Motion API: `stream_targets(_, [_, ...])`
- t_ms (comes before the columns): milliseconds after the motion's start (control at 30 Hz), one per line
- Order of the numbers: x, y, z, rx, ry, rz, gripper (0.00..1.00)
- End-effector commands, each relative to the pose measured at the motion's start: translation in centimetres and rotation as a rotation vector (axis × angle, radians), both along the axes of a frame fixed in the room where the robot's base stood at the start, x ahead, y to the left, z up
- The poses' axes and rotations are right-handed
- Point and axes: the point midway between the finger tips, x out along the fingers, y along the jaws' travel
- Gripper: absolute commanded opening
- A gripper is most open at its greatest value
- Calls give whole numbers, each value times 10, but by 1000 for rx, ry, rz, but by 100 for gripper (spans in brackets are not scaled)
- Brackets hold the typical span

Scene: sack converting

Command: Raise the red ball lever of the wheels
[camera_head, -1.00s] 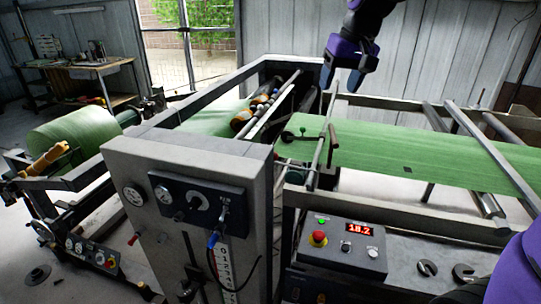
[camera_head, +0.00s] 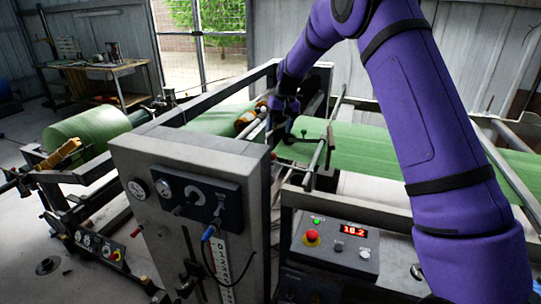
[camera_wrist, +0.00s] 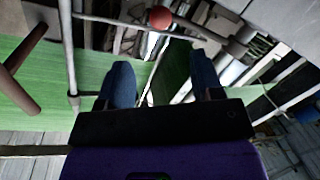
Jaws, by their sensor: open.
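The red ball (camera_wrist: 160,17) shows at the top middle of the wrist view, on a thin metal rod. It lies beyond my fingertips and about midway between them, with a visible gap. My gripper (camera_wrist: 162,76) is open and empty, its two blue fingers spread over green sheet and metal bars. In the head view my gripper (camera_head: 284,110) is low among the rollers and bars behind the grey cabinet, partly hidden by my own arm. I cannot make out the red ball in the head view. Whether the wheels show is unclear.
The grey control cabinet (camera_head: 180,200) with gauges stands in front of the rollers. A control box (camera_head: 335,240) with a red button and red display sits to its right. Metal bars surround my gripper. A green roll (camera_head: 85,138) is at the left.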

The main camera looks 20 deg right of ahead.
Motion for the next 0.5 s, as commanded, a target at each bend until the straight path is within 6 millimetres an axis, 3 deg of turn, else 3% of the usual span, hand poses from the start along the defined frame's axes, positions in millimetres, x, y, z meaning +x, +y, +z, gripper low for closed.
stream_targets(267, [2, 5, -27, 0, 4, 2, 60])
stream_targets(500, [2, 13, -69, 0, 5, 1, 60])
